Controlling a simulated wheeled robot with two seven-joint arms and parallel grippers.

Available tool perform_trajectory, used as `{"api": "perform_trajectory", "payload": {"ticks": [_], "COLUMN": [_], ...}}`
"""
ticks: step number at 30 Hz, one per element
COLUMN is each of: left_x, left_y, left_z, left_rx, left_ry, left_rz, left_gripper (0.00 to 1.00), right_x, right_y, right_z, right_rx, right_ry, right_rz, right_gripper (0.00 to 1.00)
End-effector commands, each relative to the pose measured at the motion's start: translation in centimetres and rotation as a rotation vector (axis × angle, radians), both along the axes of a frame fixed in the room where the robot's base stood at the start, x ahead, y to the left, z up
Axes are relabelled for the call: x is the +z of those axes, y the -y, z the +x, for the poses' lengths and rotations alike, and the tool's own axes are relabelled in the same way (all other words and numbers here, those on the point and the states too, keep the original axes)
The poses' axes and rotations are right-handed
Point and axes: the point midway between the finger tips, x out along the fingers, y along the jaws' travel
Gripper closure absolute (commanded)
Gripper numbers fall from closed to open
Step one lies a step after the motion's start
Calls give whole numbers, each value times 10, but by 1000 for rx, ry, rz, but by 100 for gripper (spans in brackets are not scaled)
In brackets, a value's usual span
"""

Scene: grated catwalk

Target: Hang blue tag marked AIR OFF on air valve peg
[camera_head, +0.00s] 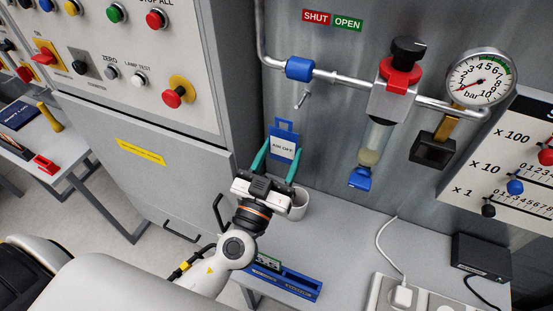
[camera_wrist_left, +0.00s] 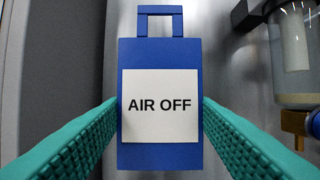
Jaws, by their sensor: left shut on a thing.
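The blue tag (camera_head: 284,128) has a white label reading AIR OFF and a square loop handle on top. My left gripper (camera_head: 277,161) is shut on its sides and holds it upright in front of the grey wall panel. In the left wrist view the tag (camera_wrist_left: 160,90) sits between the green fingers, its loop (camera_wrist_left: 161,14) at the top. A small metal peg (camera_head: 302,99) sticks out of the panel below the blue valve body (camera_head: 300,69), above and right of the tag. The tag is apart from the peg. My right gripper is not in view.
A red and green SHUT/OPEN sign (camera_head: 332,20) is above the pipe. The filter regulator (camera_head: 391,90) and pressure gauge (camera_head: 481,77) stand to the right. A white mug (camera_head: 299,205) is below on the bench. The control cabinet (camera_head: 150,130) stands left.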

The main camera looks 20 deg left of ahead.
Motion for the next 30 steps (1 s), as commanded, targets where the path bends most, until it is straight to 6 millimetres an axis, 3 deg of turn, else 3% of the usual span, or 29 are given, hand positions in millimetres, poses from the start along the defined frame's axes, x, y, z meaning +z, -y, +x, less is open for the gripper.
{"api": "perform_trajectory", "payload": {"ticks": [5,16,30], "left_x": [1,-1,-4], "left_y": [0,1,2], "left_z": [11,33,61], "left_rx": [1,1,0], "left_ry": [0,0,0], "left_rz": [0,0,1], "left_gripper": [63,63,63], "right_x": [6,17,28], "right_y": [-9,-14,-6], "right_z": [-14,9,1], "right_rx": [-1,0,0], "right_ry": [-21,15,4], "right_rz": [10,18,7], "right_gripper": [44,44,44]}}
